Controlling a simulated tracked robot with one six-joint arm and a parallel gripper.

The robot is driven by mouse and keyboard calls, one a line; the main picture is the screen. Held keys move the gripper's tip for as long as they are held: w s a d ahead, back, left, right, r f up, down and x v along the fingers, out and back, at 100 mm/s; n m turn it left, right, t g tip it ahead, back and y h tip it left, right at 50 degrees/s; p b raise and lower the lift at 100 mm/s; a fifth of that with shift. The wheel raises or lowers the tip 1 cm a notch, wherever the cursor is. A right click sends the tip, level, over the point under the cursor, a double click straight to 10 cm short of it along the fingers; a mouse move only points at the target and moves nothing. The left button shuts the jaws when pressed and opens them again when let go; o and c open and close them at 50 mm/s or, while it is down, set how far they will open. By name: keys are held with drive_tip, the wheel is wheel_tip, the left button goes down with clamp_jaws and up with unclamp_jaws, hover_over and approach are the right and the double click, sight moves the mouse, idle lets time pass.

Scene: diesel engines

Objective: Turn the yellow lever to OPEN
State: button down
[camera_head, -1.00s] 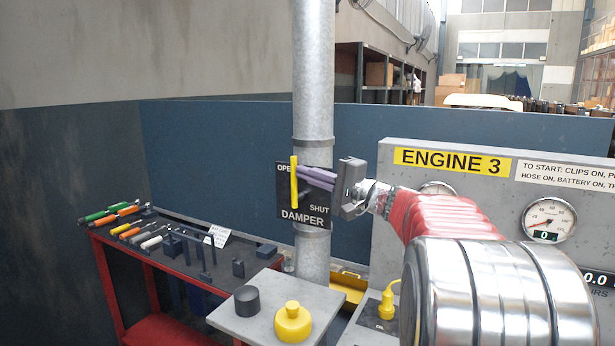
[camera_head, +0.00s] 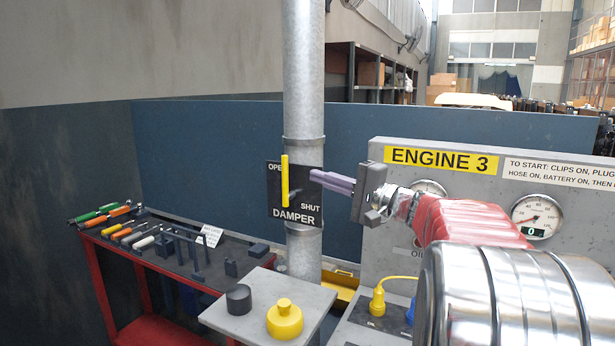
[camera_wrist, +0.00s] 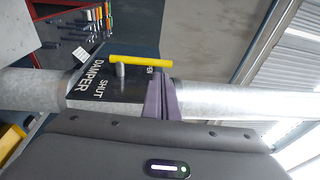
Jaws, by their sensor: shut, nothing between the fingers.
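The yellow lever (camera_head: 285,181) stands upright on the black DAMPER plate (camera_head: 298,216), which is fixed on a grey vertical pipe (camera_head: 303,75). The lever's upper end is beside the partly covered OPEN label, at upper left; SHUT is at lower right. My gripper (camera_head: 313,176) is shut and empty, with its purple fingers pointing left, just right of the lever. A small gap shows between fingertips and lever in the head view. In the wrist view, the lever (camera_wrist: 140,61) lies across the picture beyond the fingers (camera_wrist: 162,82), whose tips are near its OPEN end.
The ENGINE 3 panel (camera_head: 480,178) stands right of the pipe, behind my arm. A red tool bench (camera_head: 150,262) is at lower left. A grey stand top (camera_head: 245,312) with a yellow knob (camera_head: 285,318) is below the plate. A blue partition (camera_head: 210,145) stands behind.

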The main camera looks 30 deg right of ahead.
drive_tip(key=v, duration=0.6)
drive_tip(key=shift+s+r, duration=0.35)
drive_tip(key=shift+d, duration=0.2)
drive_tip(key=s+a+f+g+h, duration=0.1)
drive_tip(key=s+a+f+g, duration=0.15)
drive_tip(key=f, duration=0.45)
drive_tip(key=s+a+f+n+g+h, duration=0.1)
drive_tip(key=s+a+f+g, duration=0.1)
drive_tip(key=a+f+g, duration=0.35)
drive_tip(key=s+a+f+g, duration=0.1)
drive_tip(key=s+a+f, duration=0.15)
drive_tip(key=f, duration=0.65)
drive_tip(key=s+a+f+n+g+h, duration=0.2)
drive_tip(key=s+a+f+n, duration=0.15)
drive_tip(key=s, duration=0.25)
drive_tip(key=s+a+f+n+g+h, duration=0.3)
drive_tip(key=s+a+n, duration=0.1)
drive_tip(key=s+a, duration=0.15)
drive_tip(key=s+a+r+n+t, duration=0.1)
drive_tip(key=s+a+n, duration=0.3)
drive_tip(key=a, duration=0.4)
drive_tip(key=shift+a+r+n+t, duration=0.3)
drive_tip(key=shift+n+t, duration=0.1)
drive_tip(key=shift+n, duration=0.25)
